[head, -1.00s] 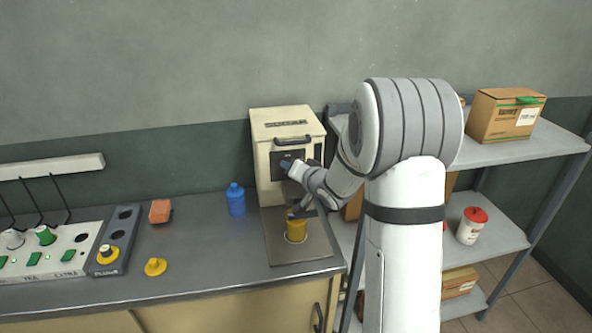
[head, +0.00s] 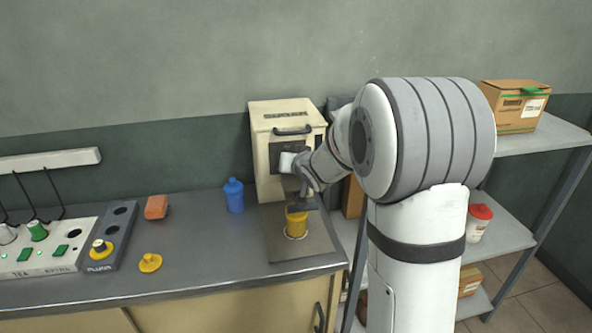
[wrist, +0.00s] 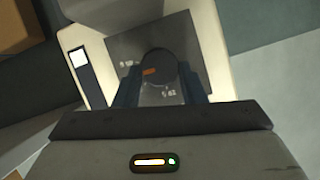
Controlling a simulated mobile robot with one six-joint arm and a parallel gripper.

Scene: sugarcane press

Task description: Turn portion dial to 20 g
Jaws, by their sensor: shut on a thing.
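The portion dial (wrist: 160,66) is a dark round knob with an orange mark, on the dark panel (wrist: 128,48) of the cream machine (head: 262,178). In the wrist view the orange mark lies left of the dial's middle. Small pale labels sit around the dial, too small to read surely. My gripper (wrist: 160,84) is shut on the dial, one finger on either side. In the head view my gripper (head: 288,162) is at the machine's front panel and hides the dial.
A yellow cup (head: 297,222) stands on the machine's tray (head: 318,246) below my gripper. A blue bottle (head: 234,196) stands left of the machine. A shelf (head: 555,135) with boxes is at the right. A button panel (head: 45,262) is at the left.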

